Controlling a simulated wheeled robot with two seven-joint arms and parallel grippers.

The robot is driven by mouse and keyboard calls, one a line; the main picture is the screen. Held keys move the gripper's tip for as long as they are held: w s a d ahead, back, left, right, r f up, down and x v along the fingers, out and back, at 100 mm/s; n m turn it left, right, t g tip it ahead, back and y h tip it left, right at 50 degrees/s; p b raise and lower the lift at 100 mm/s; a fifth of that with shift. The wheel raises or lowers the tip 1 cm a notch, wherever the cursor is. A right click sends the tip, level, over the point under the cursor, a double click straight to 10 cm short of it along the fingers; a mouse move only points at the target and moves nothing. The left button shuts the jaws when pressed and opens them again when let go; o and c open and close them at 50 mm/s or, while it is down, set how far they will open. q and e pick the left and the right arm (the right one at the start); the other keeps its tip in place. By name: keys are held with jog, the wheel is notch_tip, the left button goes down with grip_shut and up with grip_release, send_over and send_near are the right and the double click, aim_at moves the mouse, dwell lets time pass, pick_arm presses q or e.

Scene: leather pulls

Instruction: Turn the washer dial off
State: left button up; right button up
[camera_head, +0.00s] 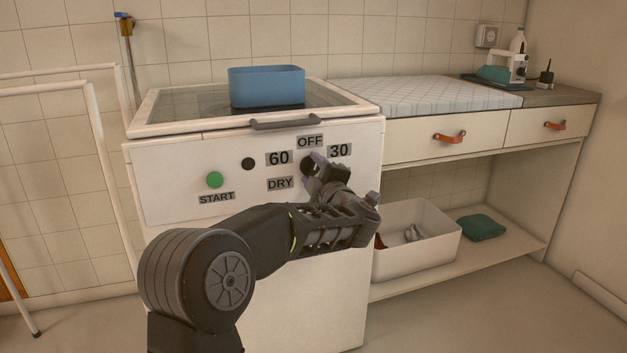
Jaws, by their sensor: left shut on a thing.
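The white washer (290,310) stands in front of me with its lid closed. Its front panel carries the labels OFF (310,141), 60 (278,158), 30 (340,150) and DRY (280,183). The dark washer dial (307,164) sits among these labels, below OFF. My left gripper (312,170) is at the dial and shut on it. The gripper and wrist cover much of the dial, so I cannot tell which label it points to. My right gripper is not in view.
A green START button (215,180) and a small black knob (248,164) are left of the dial. A blue bin (266,87) stands on the lid above the handle (288,122). A counter with drawers (445,138) adjoins at right, with a white tub (420,250) below.

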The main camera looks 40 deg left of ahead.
pick_arm(q)
jog(key=shift+f+n+b, duration=0.2)
jog(key=shift+n+b, duration=1.1)
jog(key=shift+n, duration=0.7)
jog(key=o, duration=1.4)
jog(key=shift+c, duration=0.2)
jog(key=shift+r, duration=0.1)
jog(key=p+v, duration=0.2)
jog(key=v, duration=0.5)
jog(key=shift+s+d, duration=0.25)
jog(key=shift+d, duration=0.1)
